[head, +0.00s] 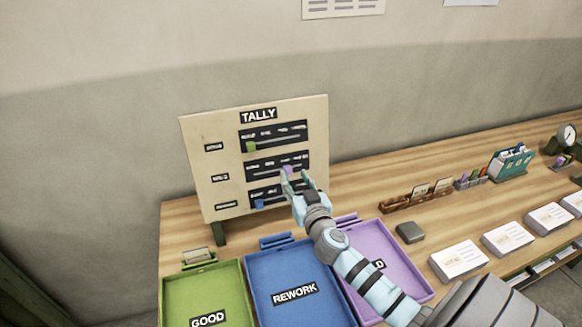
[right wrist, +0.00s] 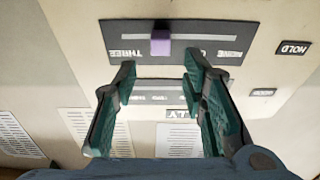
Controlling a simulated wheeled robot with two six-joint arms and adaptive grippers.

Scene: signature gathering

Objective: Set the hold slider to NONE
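The TALLY board (head: 200,175) stands upright at the back of the table with three slider tracks. The hold slider's purple knob (head: 288,169) is on the middle track, right of centre. In the upside-down right wrist view, the purple knob (right wrist: 160,44) sits between THREE at the left end and NONE at the right end, nearer THREE. The HOLD label (right wrist: 293,48) is beside that track. My right gripper (head: 296,177) is open at the middle track. Its fingertips (right wrist: 159,65) are spread, with the knob just beyond them and not clasped. My left gripper is out of view.
The green knob (head: 251,146) is on the top track and the blue knob (head: 259,204) on the bottom one. Green (head: 236,284), blue (head: 254,290) and purple (head: 421,284) trays lie in front of the board. Card stacks (head: 458,262) are at right.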

